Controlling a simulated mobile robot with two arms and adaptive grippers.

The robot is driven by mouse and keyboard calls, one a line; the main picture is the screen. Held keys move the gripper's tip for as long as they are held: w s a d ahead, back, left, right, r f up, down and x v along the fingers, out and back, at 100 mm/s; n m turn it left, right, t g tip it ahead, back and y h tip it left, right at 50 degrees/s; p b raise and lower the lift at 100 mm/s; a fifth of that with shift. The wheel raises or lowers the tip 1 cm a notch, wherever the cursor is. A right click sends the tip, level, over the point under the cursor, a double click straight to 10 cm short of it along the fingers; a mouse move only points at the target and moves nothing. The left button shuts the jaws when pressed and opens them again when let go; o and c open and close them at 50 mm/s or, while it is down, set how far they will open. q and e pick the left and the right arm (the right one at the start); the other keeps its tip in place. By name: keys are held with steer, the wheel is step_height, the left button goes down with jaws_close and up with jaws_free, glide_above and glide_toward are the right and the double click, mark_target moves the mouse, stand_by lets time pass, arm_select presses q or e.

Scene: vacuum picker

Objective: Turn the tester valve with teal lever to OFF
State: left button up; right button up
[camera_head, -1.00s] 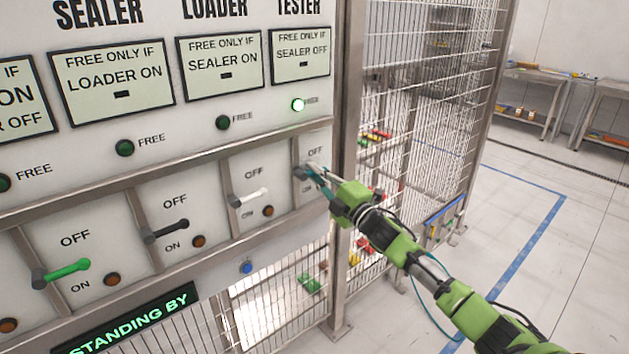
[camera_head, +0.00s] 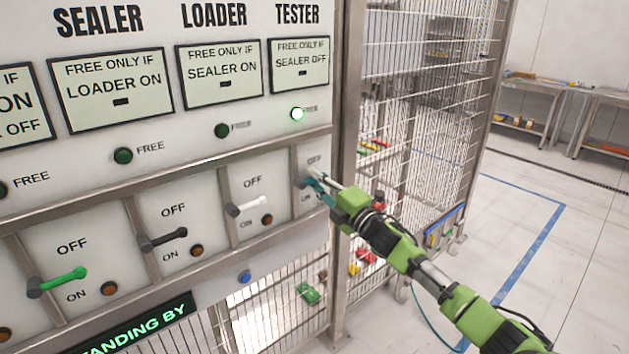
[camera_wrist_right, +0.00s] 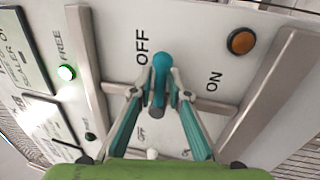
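The teal lever (camera_wrist_right: 159,88) sticks out from the tester panel in the right wrist view, between the words OFF and ON. My right gripper (camera_wrist_right: 161,92) has one finger on each side of it, close to it. I cannot tell whether the fingers press on it. In the head view my right gripper (camera_head: 315,183) is at the tester column, the rightmost one, and covers most of the lever. The tester's free lamp (camera_head: 297,114) is lit green. An orange-brown lamp (camera_wrist_right: 241,41) is beside ON. My left gripper is not in view.
Left of the tester are a white lever (camera_head: 247,206), a black lever (camera_head: 163,239) and a green lever (camera_head: 57,283) on the same panel. A metal post (camera_head: 346,130) and a mesh cage (camera_head: 430,110) stand just right. Open floor (camera_head: 570,270) lies farther right.

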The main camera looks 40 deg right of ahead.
steer(key=v, duration=1.2)
stand_by(0.3)
stand_by(0.4)
steer(key=s+d+f+m+g+h, duration=0.2)
steer(key=f+m, duration=0.2)
steer(key=f, duration=0.9)
steer(key=s+d+f+m+g+h, duration=0.2)
steer(key=f+m+g, duration=0.1)
steer(key=f, duration=0.9)
steer(key=s+a+f+m+g, duration=0.25)
steer(key=s+f, duration=0.35)
steer(key=f, duration=0.5)
steer(key=s+a+f+m+g, duration=0.25)
steer(key=s+f, duration=0.25)
steer(key=f, duration=0.7)
steer(key=s+a+f+m+g, duration=0.2)
steer(key=s+a+f, duration=0.3)
steer(key=s+f, duration=0.3)
steer(key=s+a+f+m+g, duration=0.1)
steer(key=s+a+f+g, duration=0.2)
steer(key=s+a+f, duration=0.45)
steer(key=s+a+f+m+g+y, duration=0.1)
steer(key=s+a+f+g, duration=0.1)
steer(key=s+a, duration=0.3)
steer(key=s+a+f+g+y, duration=0.1)
steer(key=s+a+f, duration=0.4)
steer(key=s, duration=0.9)
steer(key=shift+s+a+m+g, duration=0.2)
steer(key=shift+a+m+g, duration=0.2)
steer(key=shift+a+g, duration=0.2)
